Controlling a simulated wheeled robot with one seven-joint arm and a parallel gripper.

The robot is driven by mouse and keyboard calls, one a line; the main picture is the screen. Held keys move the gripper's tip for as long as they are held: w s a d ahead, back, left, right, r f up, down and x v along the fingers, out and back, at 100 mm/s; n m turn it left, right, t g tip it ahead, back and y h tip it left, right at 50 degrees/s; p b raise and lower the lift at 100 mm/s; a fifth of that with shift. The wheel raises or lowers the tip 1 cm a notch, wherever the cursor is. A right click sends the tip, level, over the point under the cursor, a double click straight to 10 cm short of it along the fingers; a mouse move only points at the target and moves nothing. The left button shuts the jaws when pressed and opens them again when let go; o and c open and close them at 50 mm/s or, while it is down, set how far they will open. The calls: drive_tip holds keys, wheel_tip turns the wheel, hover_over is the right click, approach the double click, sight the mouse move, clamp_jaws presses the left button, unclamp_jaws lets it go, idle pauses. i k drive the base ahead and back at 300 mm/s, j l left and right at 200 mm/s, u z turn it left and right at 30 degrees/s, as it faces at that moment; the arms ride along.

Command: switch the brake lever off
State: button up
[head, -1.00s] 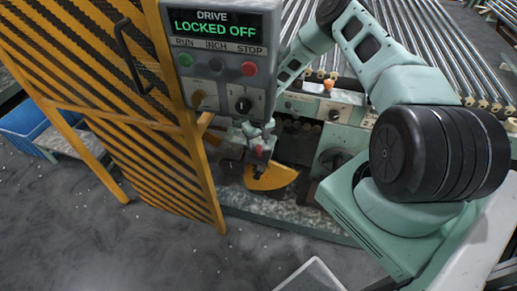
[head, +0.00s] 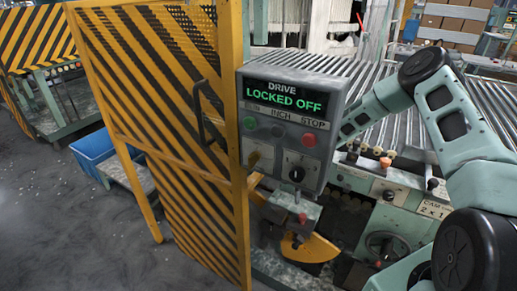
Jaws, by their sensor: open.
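A small red knob (head: 302,218) shows below the drive panel, in front of a pale worn block (head: 283,208). I take the knob for the brake lever's end. A yellow curved plate (head: 315,249) lies just below it. The lever's shaft and setting cannot be made out. My arm runs in from the right and passes behind the drive panel (head: 343,84). My gripper is hidden behind the panel, and I cannot make out its fingers or any contact with the lever. The panel's display reads LOCKED OFF.
A yellow and black striped guard (head: 165,130) stands left of the panel. A blue bin (head: 92,150) is beyond it. Rollers (head: 385,115) lie behind the panel. A handwheel (head: 386,247) is at lower right. Open grey floor (head: 80,245) lies at the left.

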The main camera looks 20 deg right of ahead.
sight(366, 263)
drive_tip(key=k+l, duration=0.8)
drive_tip(key=l, duration=0.1)
